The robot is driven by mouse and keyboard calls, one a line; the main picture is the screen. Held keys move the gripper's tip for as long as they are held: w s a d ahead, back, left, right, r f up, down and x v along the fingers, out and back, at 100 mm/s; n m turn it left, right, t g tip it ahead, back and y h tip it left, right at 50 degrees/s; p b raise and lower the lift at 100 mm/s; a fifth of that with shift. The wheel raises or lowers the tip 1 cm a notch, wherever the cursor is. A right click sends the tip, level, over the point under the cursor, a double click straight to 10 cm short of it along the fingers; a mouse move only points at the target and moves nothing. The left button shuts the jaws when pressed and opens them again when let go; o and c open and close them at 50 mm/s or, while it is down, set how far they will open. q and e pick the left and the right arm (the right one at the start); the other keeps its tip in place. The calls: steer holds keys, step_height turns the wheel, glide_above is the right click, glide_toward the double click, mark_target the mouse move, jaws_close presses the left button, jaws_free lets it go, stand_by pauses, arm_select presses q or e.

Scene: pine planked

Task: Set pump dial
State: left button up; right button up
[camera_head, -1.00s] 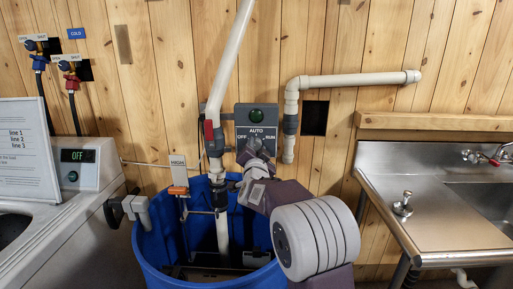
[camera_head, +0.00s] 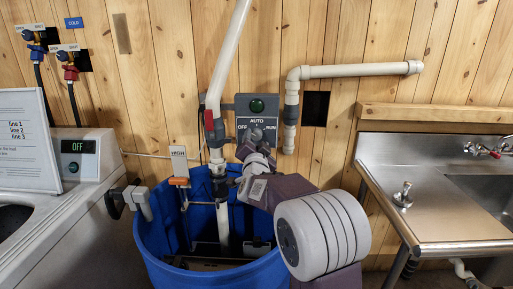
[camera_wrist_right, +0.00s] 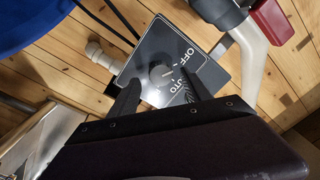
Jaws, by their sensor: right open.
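The pump control panel (camera_head: 257,106) is a dark grey box on the plank wall, with a green lamp and the words OFF, AUTO and RUN. In the head view my right gripper (camera_head: 253,139) is in front of its lower part and hides most of the dial. In the right wrist view the panel (camera_wrist_right: 152,90) is close, and the round dark dial (camera_wrist_right: 161,73) shows between the fingers of my open right gripper (camera_wrist_right: 163,80). I cannot tell whether the fingers touch the dial. My left gripper is not in view.
A blue tub (camera_head: 165,276) stands below the panel, with a white pipe (camera_head: 226,65) rising from it past the panel's left side. A steel sink (camera_head: 435,205) is at the right. A white machine (camera_head: 80,205) with an OFF display is at the left.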

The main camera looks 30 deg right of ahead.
steer(key=v, duration=0.7)
